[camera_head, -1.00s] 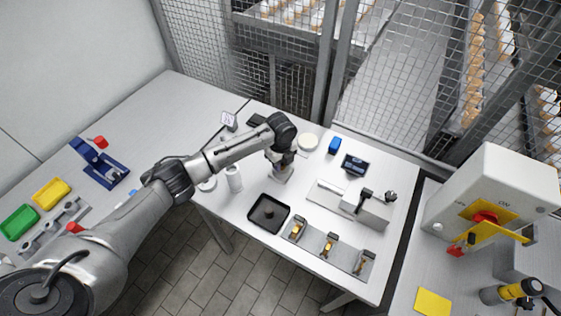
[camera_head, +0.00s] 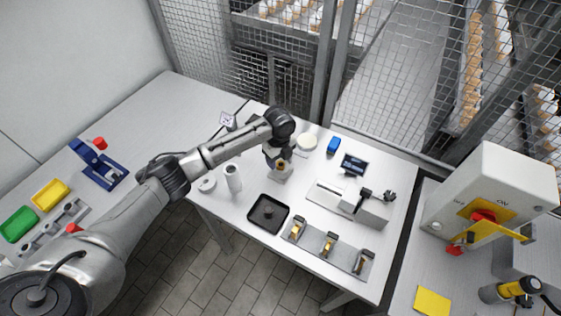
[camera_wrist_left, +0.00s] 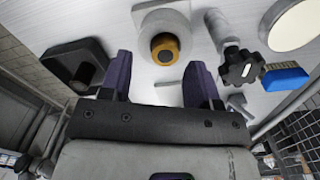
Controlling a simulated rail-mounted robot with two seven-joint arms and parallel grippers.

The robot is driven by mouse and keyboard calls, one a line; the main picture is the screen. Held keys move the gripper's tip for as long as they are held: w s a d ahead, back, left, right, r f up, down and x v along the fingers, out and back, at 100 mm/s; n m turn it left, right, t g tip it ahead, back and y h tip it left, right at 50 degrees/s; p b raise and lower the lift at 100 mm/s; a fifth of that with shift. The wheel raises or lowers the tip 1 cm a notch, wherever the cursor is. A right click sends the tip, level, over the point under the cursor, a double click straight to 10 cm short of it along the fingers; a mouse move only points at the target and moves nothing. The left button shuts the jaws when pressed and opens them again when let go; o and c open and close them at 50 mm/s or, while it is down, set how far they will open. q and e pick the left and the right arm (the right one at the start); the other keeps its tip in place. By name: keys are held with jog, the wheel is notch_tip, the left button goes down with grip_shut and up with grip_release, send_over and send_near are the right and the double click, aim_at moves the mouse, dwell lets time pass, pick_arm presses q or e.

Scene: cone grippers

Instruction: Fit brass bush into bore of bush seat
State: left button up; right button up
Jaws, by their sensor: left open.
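The brass bush (camera_wrist_left: 165,47) is a yellow ring with a dark centre in the left wrist view. It sits upright at the bore of the pale grey bush seat (camera_wrist_left: 160,18); how deep it sits I cannot tell. In the head view the bush (camera_head: 281,165) shows small on the seat (camera_head: 281,175). My left gripper (camera_wrist_left: 160,66) is open, its two dark purple fingers apart and on either side of the bush in the picture, holding nothing. In the head view the left gripper (camera_head: 279,155) is just above the seat. My right gripper is not in view.
A black tray (camera_head: 252,211) and a grey rack (camera_head: 345,258) with brass parts lie in front of the seat. A white cylinder (camera_head: 234,178) stands to its left. A black star knob (camera_wrist_left: 239,68) and a blue brush (camera_wrist_left: 286,77) are close on the right.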

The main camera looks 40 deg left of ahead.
aim_at(280, 164)
pick_arm(q)
notch_tip(280, 164, up, 9)
jog(key=p, duration=0.1)
jog(key=shift+w+r, duration=0.15)
jog(key=shift+w, duration=0.15)
jog(key=shift+d, duration=0.1)
dwell(0.4)
